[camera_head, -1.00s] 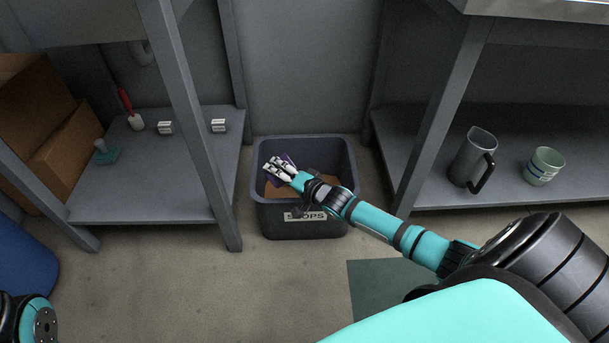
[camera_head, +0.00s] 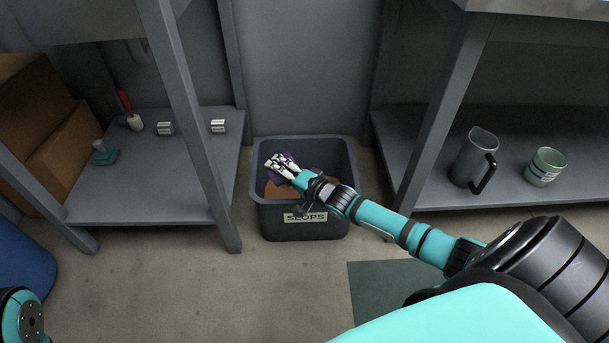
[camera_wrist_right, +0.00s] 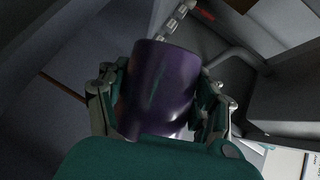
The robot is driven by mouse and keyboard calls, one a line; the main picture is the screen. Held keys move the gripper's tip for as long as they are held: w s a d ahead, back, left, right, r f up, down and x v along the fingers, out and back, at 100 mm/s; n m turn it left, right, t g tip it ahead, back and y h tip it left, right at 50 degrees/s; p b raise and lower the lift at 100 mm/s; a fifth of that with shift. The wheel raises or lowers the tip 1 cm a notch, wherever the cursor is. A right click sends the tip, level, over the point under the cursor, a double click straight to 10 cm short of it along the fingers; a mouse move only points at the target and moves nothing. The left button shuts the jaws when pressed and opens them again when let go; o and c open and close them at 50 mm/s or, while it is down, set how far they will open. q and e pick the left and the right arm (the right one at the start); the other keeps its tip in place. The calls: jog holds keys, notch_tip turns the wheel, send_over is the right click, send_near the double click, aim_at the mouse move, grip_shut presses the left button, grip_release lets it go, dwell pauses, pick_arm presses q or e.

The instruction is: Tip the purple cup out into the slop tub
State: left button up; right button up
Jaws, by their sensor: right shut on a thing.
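The slop tub (camera_head: 304,224) is a dark grey bin labelled SLOPS on the floor between two shelf units. Brown contents show inside it. My right gripper (camera_head: 280,163) is over the tub's opening, toward its left side. It is shut on the purple cup (camera_wrist_right: 160,88), which sits between both fingers in the right wrist view. In the head view only small purple bits of the cup show around the fingers. The cup's tilt and whether anything is in it cannot be told. Of my left arm only a part shows at the lower left; its gripper is out of view.
The left lower shelf (camera_head: 150,200) holds two small white-grey blocks, a red-handled brush (camera_head: 130,112) and a teal tool (camera_head: 104,154). The right shelf holds a grey jug (camera_head: 470,160) and a green cup (camera_head: 545,166). Shelf legs stand on both sides of the tub.

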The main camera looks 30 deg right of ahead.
jog(key=shift+d+r+m, duration=0.25)
jog(key=shift+d+m, duration=0.25)
jog(key=shift+d, duration=0.05)
dwell(0.4)
jog(key=shift+s+d+r+m+t+y+b, duration=0.1)
jog(key=shift+d+r+m+t+y+b, duration=0.2)
jog(key=shift+m, duration=0.2)
dwell(0.6)
